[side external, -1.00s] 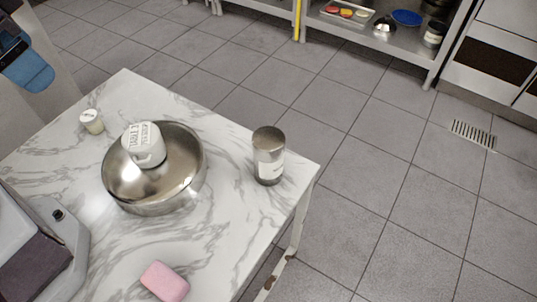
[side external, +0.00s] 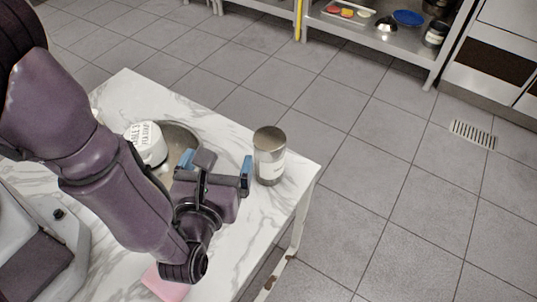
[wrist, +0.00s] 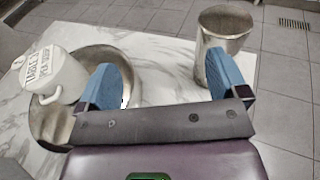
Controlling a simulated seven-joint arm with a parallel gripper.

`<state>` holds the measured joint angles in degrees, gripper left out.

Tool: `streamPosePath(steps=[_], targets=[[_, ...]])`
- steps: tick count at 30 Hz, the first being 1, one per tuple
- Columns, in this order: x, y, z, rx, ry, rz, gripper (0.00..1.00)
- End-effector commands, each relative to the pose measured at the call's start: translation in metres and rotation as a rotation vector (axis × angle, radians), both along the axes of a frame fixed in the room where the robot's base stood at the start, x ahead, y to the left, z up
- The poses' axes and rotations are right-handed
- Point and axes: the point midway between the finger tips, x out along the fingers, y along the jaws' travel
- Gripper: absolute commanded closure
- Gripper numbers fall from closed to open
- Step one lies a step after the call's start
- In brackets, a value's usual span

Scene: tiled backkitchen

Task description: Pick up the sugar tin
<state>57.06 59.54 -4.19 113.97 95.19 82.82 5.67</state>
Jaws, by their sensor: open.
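A silver metal tin with a pale label (side external: 270,157) stands upright near the right corner of the marble table; its wording is too small to read, but it looks like the sugar tin. It also shows in the wrist view (wrist: 224,30), upper right, beyond the right finger, which overlaps its lower part. My gripper (side external: 217,168) is open and empty, with blue fingers. It is over the table between the metal bowl and the tin, left of the tin. In the wrist view my gripper (wrist: 165,75) has only bare tabletop between its fingers.
A shiny metal bowl (side external: 184,134) holds a white lettered container (side external: 147,146) just left of my gripper. A pink block (side external: 166,288) lies at the table's front, partly hidden by my arm. The table (side external: 225,255) ends close right of the tin, with tiled floor beyond.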

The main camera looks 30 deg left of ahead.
Motion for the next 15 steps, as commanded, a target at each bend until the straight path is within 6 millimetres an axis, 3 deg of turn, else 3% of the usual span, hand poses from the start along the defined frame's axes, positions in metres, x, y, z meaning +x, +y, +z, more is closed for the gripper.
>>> streamPosePath(steps=[3, 6, 10, 15], targets=[[0.012, -0.031, 0.003, 0.041, -0.081, -0.171, 0.08], [0.018, -0.048, 0.015, 0.048, -0.139, -0.248, 0.08], [0.02, -0.052, 0.013, 0.065, -0.167, -0.276, 0.08], [0.019, -0.051, -0.017, 0.068, -0.165, -0.273, 0.08]])
